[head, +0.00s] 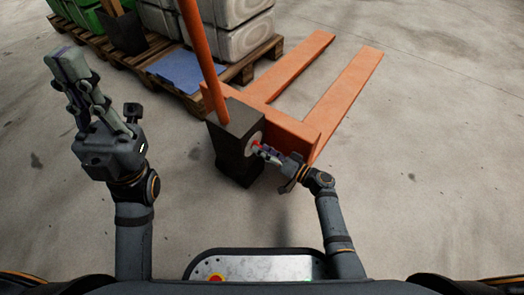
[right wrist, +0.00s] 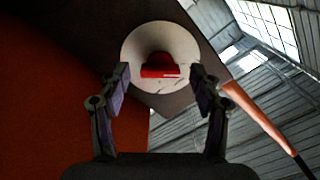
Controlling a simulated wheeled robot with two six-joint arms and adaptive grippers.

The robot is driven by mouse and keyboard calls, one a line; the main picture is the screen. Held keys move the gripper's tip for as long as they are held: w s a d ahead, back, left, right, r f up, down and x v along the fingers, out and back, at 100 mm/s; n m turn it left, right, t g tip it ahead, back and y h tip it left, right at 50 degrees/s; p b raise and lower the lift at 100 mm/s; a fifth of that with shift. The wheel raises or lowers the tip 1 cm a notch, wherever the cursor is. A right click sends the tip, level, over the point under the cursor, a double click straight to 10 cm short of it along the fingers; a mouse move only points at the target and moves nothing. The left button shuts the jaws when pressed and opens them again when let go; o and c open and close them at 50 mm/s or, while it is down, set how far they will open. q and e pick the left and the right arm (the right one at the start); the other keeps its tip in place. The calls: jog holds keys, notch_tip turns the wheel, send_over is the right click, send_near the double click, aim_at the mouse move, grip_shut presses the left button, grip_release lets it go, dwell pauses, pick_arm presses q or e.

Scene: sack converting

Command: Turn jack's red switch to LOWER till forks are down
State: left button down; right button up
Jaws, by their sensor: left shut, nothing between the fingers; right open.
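The orange pallet jack (head: 296,125) stands ahead with its two forks (head: 345,88) pointing away to the upper right. Its dark housing (head: 234,128) carries a round pale dial with the red switch (head: 257,139). In the right wrist view the red switch (right wrist: 160,70) sits in the middle of the pale dial (right wrist: 137,40). My right gripper (head: 264,153) is open in front of the dial, its fingers (right wrist: 160,88) on either side of the switch; I cannot tell if they touch. My left gripper (head: 65,62) is shut and empty, raised at the left.
Wooden pallets (head: 190,88) with pale sacks (head: 235,30) and green items (head: 92,18) stand behind the jack at the upper left. A blue sheet (head: 182,70) lies on one pallet. The jack's orange handle (head: 200,50) rises upward. The concrete floor (head: 430,160) is clear at the right.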

jog(key=shift+w+a, duration=0.25)
jog(key=shift+a, duration=0.1)
jog(key=c, duration=1.1)
jog(key=shift+c, duration=0.2)
